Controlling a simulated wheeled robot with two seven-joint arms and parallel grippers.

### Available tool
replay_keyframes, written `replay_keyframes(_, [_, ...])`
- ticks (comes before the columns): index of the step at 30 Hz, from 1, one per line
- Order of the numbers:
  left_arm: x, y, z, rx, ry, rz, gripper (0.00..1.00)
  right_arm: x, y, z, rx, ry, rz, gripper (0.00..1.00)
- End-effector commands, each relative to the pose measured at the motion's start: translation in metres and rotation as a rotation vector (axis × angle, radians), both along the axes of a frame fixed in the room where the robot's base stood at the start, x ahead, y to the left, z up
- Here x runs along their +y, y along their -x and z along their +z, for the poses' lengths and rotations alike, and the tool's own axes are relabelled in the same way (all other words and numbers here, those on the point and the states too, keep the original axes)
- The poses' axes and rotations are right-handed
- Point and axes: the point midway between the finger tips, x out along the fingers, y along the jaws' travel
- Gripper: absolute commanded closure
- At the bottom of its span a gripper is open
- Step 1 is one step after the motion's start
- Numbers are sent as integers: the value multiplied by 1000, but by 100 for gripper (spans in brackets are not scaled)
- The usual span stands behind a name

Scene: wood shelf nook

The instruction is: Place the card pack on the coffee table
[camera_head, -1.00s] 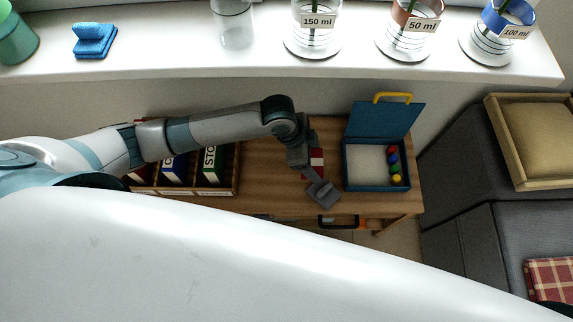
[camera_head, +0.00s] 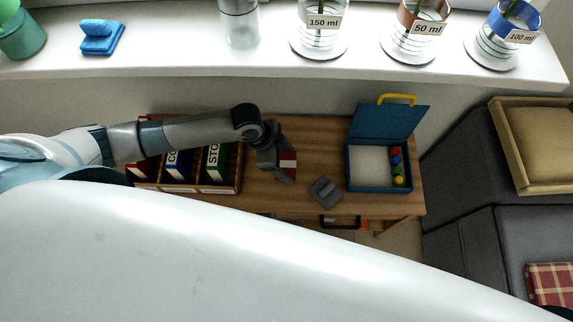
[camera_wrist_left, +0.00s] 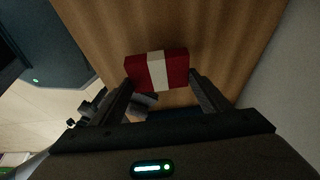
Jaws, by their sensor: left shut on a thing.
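The card pack (camera_head: 290,160) is a small red box with a white band. In the left wrist view the card pack (camera_wrist_left: 176,67) lies between the two fingertips. My left gripper (camera_head: 284,170) is shut on it, over the wooden table (camera_head: 262,196); the gripper's fingers (camera_wrist_left: 161,82) also show in the left wrist view. The gripper hides part of the pack in the head view. I cannot tell whether the pack touches the wood. My right gripper is not in view.
A crate of binders (camera_head: 202,188) stands left of the gripper. A grey block (camera_head: 325,190) and an open blue box (camera_head: 378,188) with coloured balls are to the right. The windowsill (camera_head: 180,55) carries labelled jars. A grey sofa (camera_head: 500,235) stands at far right.

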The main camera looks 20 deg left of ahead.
Motion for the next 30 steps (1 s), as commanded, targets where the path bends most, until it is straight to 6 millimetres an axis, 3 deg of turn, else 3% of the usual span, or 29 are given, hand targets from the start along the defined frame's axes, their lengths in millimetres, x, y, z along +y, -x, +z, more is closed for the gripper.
replay_keyframes(9, [0, 1, -34, 1, -1, 0, 54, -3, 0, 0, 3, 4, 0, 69])
replay_keyframes(22, [0, 1, -39, 1, -1, 0, 54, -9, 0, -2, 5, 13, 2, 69])
replay_keyframes(23, [0, 1, -39, 1, -1, 0, 28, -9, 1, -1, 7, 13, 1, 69])
replay_keyframes(25, [0, 1, -38, 1, -1, 0, 12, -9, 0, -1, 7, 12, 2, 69])
replay_keyframes(30, [0, 1, -38, 1, -1, 0, 12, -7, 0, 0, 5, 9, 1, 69])
